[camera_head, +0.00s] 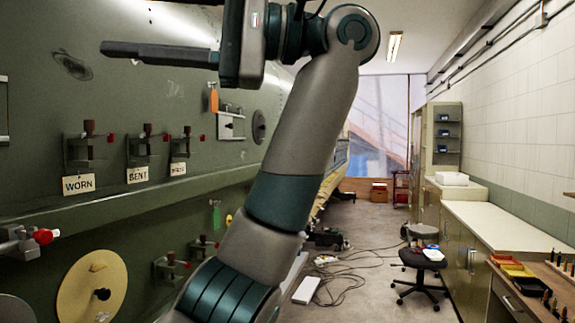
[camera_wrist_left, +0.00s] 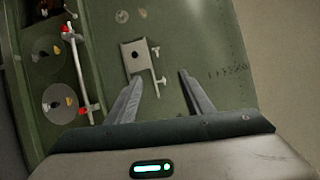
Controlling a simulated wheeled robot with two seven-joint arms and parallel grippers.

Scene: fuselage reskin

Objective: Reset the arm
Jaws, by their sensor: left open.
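My left arm rises through the middle of the head view and bends at the top. Its left gripper (camera_head: 135,45) is high up and points left across the green fuselage skin (camera_head: 150,90). In the left wrist view the two fingers of my left gripper (camera_wrist_left: 160,78) stand apart with nothing between them. Beyond the fingertips, a pale notched plate with a hole (camera_wrist_left: 137,58) shows on the green panel. My right gripper is not in view.
Clips with WORN (camera_head: 78,184) and BENT (camera_head: 137,174) labels line the fuselage. A beige disc (camera_head: 92,288) and a red-tipped fitting (camera_head: 42,236) are at lower left. Cables (camera_head: 345,275) and a stool (camera_head: 421,260) are on the floor; a bench (camera_head: 500,228) stands at right.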

